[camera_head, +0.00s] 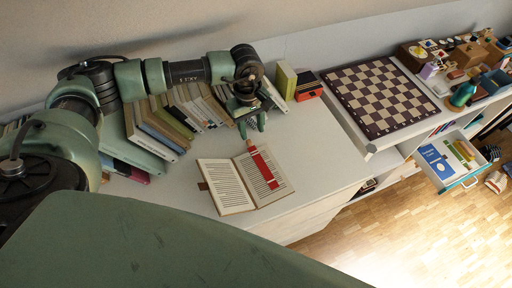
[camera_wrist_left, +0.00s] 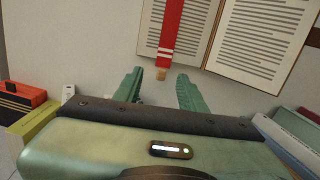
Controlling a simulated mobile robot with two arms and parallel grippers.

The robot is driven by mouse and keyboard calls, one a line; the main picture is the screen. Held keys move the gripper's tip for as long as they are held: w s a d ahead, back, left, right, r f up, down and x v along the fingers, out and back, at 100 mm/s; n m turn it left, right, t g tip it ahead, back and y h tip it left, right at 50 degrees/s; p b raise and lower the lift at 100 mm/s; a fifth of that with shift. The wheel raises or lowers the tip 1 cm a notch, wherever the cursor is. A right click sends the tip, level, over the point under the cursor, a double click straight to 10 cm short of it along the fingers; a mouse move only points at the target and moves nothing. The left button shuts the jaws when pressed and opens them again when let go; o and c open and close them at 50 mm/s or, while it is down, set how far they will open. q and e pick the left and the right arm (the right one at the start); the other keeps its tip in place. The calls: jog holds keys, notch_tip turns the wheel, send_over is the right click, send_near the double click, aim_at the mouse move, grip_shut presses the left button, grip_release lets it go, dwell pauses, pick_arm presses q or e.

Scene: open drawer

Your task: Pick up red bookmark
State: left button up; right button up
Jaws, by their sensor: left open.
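The red bookmark (camera_head: 265,169) lies on the right-hand page of an open book (camera_head: 224,185) on the white desk. Its pale tan end sticks out past the book's edge, toward my left gripper (camera_head: 252,130). In the left wrist view the bookmark (camera_wrist_left: 171,28) shows white stripes near that end. There the left gripper (camera_wrist_left: 159,76) is open, with its two green fingers apart and the tan end showing between their tips. Nothing is held. I cannot tell how high the fingers are above the desk. My right gripper is not in view.
A row of books (camera_head: 160,130) stands along the wall, beneath my left arm. A chessboard (camera_head: 378,97) is to the right. An open drawer (camera_head: 466,183) juts out further right. Bare desk surrounds the book.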

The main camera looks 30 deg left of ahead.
aim_at(249, 141)
pick_arm(q)
jog(key=shift+a+y, duration=0.3)
jog(key=shift+a, duration=0.45)
jog(key=shift+a+f, duration=0.1)
jog(key=shift+f, duration=0.15)
jog(key=f+p, duration=0.1)
jog(key=f, duration=0.1)
jog(key=f+p, duration=0.1)
jog(key=f, duration=0.1)
jog(key=f+p, duration=0.1)
jog(key=f, duration=0.1)
jog(key=shift+w+f, duration=0.15)
jog(key=shift+w, duration=0.25)
jog(key=shift+f, duration=0.3)
grip_shut()
